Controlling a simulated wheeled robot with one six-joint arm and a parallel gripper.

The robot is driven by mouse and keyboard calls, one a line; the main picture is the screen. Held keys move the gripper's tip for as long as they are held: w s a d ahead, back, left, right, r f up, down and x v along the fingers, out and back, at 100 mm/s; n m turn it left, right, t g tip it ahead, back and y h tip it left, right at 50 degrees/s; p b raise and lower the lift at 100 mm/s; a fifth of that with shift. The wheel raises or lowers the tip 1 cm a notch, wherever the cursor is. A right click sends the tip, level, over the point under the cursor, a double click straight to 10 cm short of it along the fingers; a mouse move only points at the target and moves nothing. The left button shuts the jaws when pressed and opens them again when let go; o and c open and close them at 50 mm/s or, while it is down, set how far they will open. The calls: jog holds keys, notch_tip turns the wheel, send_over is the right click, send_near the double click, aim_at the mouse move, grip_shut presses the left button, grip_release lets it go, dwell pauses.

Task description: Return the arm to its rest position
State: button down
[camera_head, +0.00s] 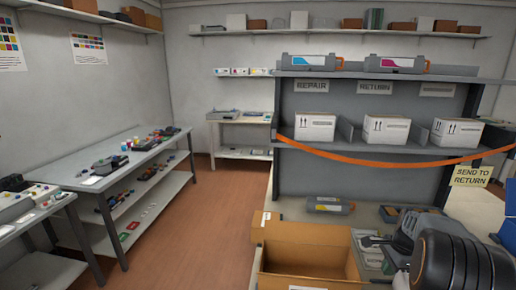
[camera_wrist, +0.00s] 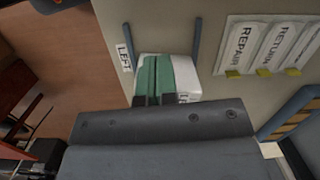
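My dark arm (camera_head: 455,262) fills the lower right of the head view, low over the bench. My gripper (camera_head: 372,241) reaches left from it, close to some pale packs on the bench. In the wrist view, my grey gripper body (camera_wrist: 155,140) crosses the lower middle. A green and white stack (camera_wrist: 165,75) lies just beyond it, between two blue rails, with a LEFT label (camera_wrist: 124,58) beside it. The fingertips are mostly hidden, and I cannot tell whether they touch the stack.
An open cardboard box (camera_head: 310,258) stands left of my gripper. An orange strap (camera_head: 385,160) crosses before the shelf with white boxes (camera_head: 315,127). A SEND TO RETURN sign (camera_head: 470,176) hangs at right. The floor (camera_head: 205,215) at left is clear.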

jog(key=s+a+r+n+t, duration=0.1)
jog(key=s+a+r+n, duration=0.15)
jog(key=a, duration=0.25)
jog(key=s+a+r+n+h, duration=0.1)
jog(key=s+a+r+n, duration=0.1)
jog(key=a+r+n, duration=0.25)
jog(key=s+a+r+n+t, duration=0.1)
jog(key=s+a+r+n, duration=0.15)
jog(key=a, duration=0.35)
jog(key=s+a+n+t, duration=0.1)
jog(key=s+a+n, duration=0.7)
jog(key=s+n, duration=0.1)
jog(key=shift+s+r+t, duration=0.3)
jog(key=shift+s+r, duration=0.05)
jog(key=shift+s, duration=0.55)
jog(key=shift+a, duration=0.15)
